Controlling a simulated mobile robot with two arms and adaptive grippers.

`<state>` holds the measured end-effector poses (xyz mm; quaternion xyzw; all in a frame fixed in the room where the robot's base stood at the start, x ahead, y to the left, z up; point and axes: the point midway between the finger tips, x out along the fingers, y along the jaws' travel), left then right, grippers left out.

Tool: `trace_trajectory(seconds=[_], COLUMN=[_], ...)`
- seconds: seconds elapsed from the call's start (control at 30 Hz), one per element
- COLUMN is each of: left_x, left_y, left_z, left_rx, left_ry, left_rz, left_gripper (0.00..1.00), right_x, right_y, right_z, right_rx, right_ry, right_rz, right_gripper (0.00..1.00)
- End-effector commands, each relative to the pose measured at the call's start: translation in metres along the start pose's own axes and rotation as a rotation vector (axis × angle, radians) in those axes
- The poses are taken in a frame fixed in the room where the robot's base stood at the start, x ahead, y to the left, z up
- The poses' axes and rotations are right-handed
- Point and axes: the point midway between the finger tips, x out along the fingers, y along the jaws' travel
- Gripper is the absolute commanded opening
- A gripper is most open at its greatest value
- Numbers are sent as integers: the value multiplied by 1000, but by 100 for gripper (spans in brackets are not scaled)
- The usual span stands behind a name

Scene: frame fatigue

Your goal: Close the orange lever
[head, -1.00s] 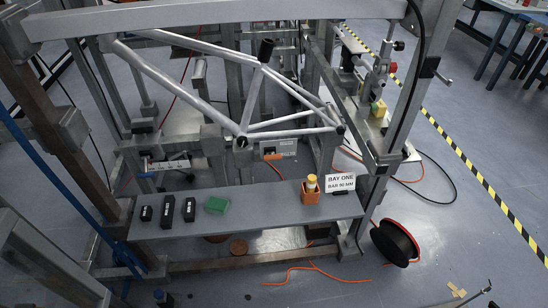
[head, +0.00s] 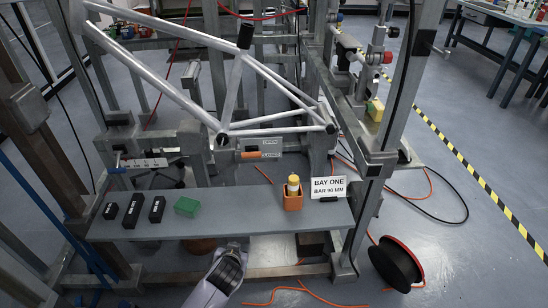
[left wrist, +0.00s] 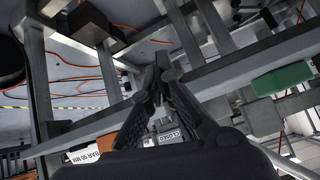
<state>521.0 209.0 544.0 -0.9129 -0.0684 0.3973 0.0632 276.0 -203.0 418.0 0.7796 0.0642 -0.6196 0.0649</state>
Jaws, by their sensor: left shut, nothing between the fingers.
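The orange lever (head: 250,154) shows in the head view as a short orange handle, lying roughly level at the lower left of a pale marked plate (head: 265,146), below the bicycle frame and behind the grey shelf. A label plate reading CLOSED (left wrist: 167,136) shows in the left wrist view, partly covered by my fingers; I cannot make out the lever there. My left gripper (head: 233,252) is at the bottom of the head view, in front of and below the shelf edge, apart from the lever. In the left wrist view its fingers (left wrist: 161,62) are shut and empty. My right gripper is not in view.
The grey shelf (head: 240,222) lies between my left gripper and the lever. It carries black blocks (head: 133,211), a green block (head: 187,207), an orange holder (head: 292,200) and a sign (head: 328,188). A cable reel (head: 395,264) and orange cable lie on the floor at right.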

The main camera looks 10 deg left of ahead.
Motion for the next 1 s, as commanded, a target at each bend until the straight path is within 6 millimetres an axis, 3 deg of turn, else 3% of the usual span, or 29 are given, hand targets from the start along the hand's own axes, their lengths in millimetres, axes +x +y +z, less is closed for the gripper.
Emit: trace_trajectory(seconds=[0.07, 0.1, 0.27, 0.4, 0.53, 0.7, 1.0], left_x=[-6, -7, -12, -27, -46, -60, -62], left_y=[-3, -5, -8, -12, -15, -16, -16], left_z=[-21, -45, -124, -199, -252, -283, -287], left_rx=[-30, -48, -110, -172, -215, -243, -246], left_ry=[46, 96, 270, 453, 590, 673, 682], left_rz=[-17, -32, -74, -100, -109, -111, -110], left_gripper=[0, 0, 0, 0, 0, 0, 0], right_x=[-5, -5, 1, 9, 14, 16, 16], right_y=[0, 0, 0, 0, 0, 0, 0], right_z=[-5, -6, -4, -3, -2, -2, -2], right_rx=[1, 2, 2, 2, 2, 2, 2], right_ry=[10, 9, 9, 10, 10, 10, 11], right_rz=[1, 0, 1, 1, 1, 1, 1], right_gripper=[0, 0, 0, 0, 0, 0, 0])
